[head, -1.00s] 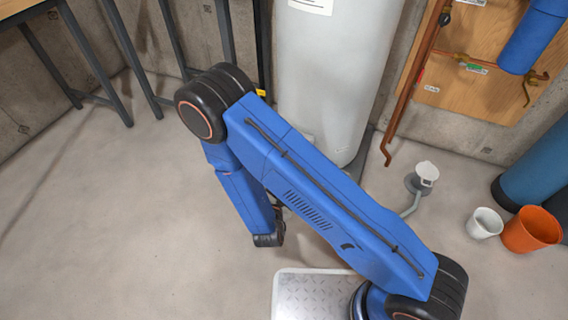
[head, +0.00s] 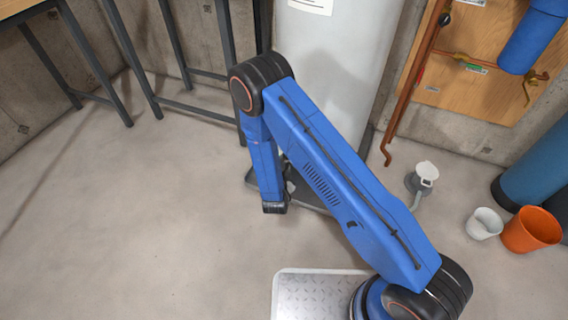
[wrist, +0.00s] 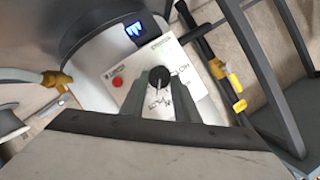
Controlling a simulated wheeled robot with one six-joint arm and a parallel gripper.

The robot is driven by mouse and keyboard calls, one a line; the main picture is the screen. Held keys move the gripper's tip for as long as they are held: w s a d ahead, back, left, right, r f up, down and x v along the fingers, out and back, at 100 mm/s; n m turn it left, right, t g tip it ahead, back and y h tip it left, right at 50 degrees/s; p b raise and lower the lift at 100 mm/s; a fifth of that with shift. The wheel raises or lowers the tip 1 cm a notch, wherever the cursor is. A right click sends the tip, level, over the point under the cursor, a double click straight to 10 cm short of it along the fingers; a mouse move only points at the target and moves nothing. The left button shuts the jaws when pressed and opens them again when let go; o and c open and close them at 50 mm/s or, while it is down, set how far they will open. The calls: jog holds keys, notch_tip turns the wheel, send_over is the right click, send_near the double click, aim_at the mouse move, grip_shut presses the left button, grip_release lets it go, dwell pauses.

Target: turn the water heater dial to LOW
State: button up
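The water heater (head: 335,60) is a tall pale tank at the back of the head view, partly covered by my arm. In the wrist view its white control panel (wrist: 135,58) carries a round black dial (wrist: 158,76), a red button (wrist: 117,82) and a lit blue display (wrist: 134,29). Lettering that looks like HOT is right of the dial; other lettering below it is partly hidden. I cannot tell the dial's setting. My gripper (wrist: 159,88) is open, its grey fingers to either side of the dial's lower part. Contact cannot be made out. The gripper is hidden in the head view.
A dark-framed table (head: 90,70) stands left of the tank. Copper pipes on a wooden board (head: 480,70), a white cup (head: 484,223) and an orange bucket (head: 532,230) are to the right. The floor at left is clear.

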jog(key=shift+w, duration=0.3)
grip_shut()
jog(key=shift+a+n+g+h, duration=0.15)
jog(key=shift+n+g+h, duration=0.35)
jog(key=shift+n, duration=0.6)
jog(key=shift+a+n+g+h, duration=0.15)
jog(key=shift+n+g+h, duration=0.35)
jog(key=shift+n+h, duration=0.8)
jog(key=shift+n, duration=0.3)
